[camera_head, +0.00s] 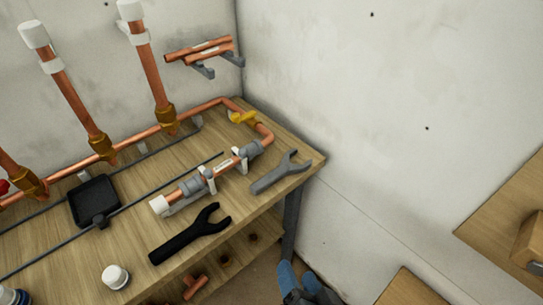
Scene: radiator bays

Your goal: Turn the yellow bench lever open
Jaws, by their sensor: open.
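The yellow lever (242,117) sits on the copper pipe at the back right corner of the bench, near the pipe's bend. It is small in view, and I cannot tell its exact angle. My gripper (301,279) shows at the bottom edge, right of the bench leg, with two blue fingers apart and nothing seen between them. It is well below and away from the lever, not touching it. The rest of my gripper is cut off by the frame.
The wooden bench (140,210) holds a black wrench (190,233), a grey wrench (281,172), a black tray (94,199), a white cap (115,276) and a clamped pipe piece (222,167). Upright copper pipes (150,80) rise along the back. Wooden surfaces (505,220) stand at right.

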